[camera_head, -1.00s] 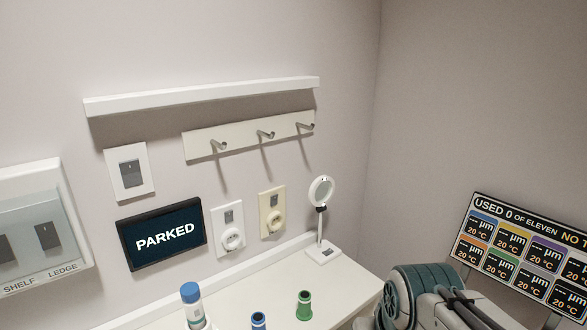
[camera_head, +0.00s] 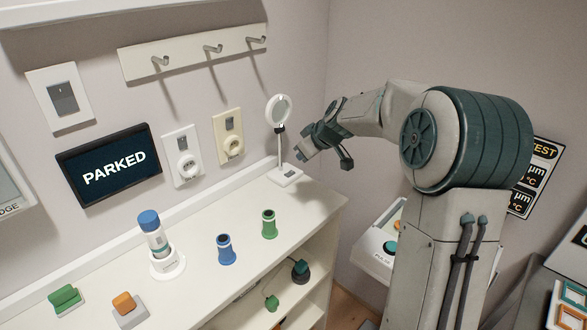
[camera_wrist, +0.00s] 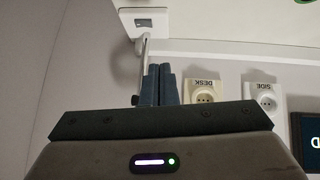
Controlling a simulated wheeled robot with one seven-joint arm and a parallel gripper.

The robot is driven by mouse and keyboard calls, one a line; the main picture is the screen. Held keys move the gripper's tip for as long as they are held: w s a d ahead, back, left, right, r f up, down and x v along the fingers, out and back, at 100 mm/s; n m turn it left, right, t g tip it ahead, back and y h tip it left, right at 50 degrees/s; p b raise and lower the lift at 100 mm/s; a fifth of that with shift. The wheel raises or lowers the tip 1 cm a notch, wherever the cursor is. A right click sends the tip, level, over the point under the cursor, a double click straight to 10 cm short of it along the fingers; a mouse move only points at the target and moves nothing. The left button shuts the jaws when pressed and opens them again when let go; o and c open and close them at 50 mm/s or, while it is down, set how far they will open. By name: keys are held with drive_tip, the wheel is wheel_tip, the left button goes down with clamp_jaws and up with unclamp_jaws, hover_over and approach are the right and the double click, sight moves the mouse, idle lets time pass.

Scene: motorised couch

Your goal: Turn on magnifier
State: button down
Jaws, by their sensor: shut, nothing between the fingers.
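The magnifier (camera_head: 279,110) is a white ring-shaped lens on a thin upright stem with a flat white base (camera_head: 287,178). It stands at the back right corner of the white counter. My gripper (camera_head: 301,154) is just right of the stem, above the base, with its fingers close together and nothing between them. In the wrist view the shut fingers (camera_wrist: 160,80) point toward the base (camera_wrist: 133,24), which carries a small dark rectangular patch. The stem (camera_wrist: 143,62) shows beside the fingers; whether they touch is unclear. The lens is not distinguishable in the wrist view.
Two outlets (camera_head: 182,156) (camera_head: 229,137) and a PARKED screen (camera_head: 108,165) are on the wall. Blue (camera_head: 226,250) and green (camera_head: 269,224) cylinders and a capped bottle (camera_head: 153,235) stand on the counter (camera_head: 205,273). Hooks (camera_head: 212,48) hang above.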

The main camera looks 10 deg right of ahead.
drive_tip(key=w+d+f, duration=0.2)
drive_tip(key=w, duration=0.2)
drive_tip(key=p, duration=0.3)
hover_over(291, 170)
drive_tip(key=s, duration=0.3)
drive_tip(key=shift+t+y, duration=0.3)
drive_tip(key=shift+t, duration=0.1)
wheel_tip(291, 170, down, 6)
drive_tip(key=shift+d+f, duration=0.15)
drive_tip(key=shift+f, duration=0.05)
drive_tip(key=shift+d+f+p, duration=0.25)
drive_tip(key=shift+f+p, duration=0.25)
drive_tip(key=shift+f, duration=0.65)
drive_tip(key=shift+w+d+f, duration=0.1)
drive_tip(key=shift+f, duration=0.65)
drive_tip(key=shift+f, duration=0.15)
